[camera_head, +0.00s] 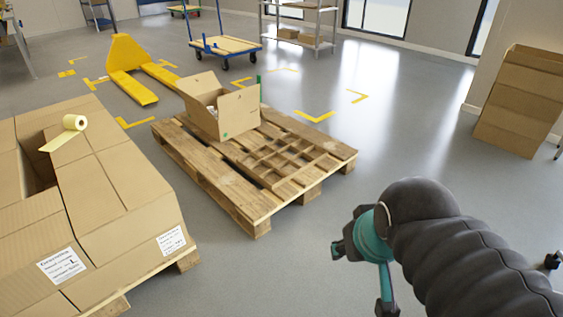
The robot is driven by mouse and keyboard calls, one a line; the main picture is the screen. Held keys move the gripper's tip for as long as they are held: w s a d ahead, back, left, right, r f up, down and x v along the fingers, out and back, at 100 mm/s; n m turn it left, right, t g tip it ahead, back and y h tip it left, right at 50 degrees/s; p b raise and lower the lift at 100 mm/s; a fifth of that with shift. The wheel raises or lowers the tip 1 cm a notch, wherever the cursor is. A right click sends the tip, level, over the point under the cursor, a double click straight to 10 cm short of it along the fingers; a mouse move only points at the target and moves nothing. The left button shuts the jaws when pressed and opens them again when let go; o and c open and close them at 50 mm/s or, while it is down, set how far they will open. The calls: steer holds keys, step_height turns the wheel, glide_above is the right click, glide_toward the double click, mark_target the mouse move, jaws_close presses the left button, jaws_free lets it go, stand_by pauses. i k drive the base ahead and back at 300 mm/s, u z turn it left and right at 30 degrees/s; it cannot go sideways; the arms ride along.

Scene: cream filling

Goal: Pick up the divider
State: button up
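The divider (286,160) is a brown cardboard grid with several square cells. It lies flat on the right part of a wooden pallet (248,199), beside an open cardboard box (237,115). My arm, in a black ribbed sleeve with teal joints, reaches in from the lower right. Its end, where my gripper (343,247) seems to be, is dark and small, over the floor in front of the pallet and apart from the divider. I cannot make out the fingers or whether they hold anything.
A large carton stack (110,190) with a yellow tape roll (74,122) stands at left. A yellow pallet jack (130,62), a blue-framed trolley (225,45) and a shelf (303,40) are behind. The floor right of the pallet is clear.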

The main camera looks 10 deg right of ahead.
mark_target(273, 169)
steer(key=z, duration=0.7)
steer(key=i, duration=1.3)
steer(key=z, duration=0.4)
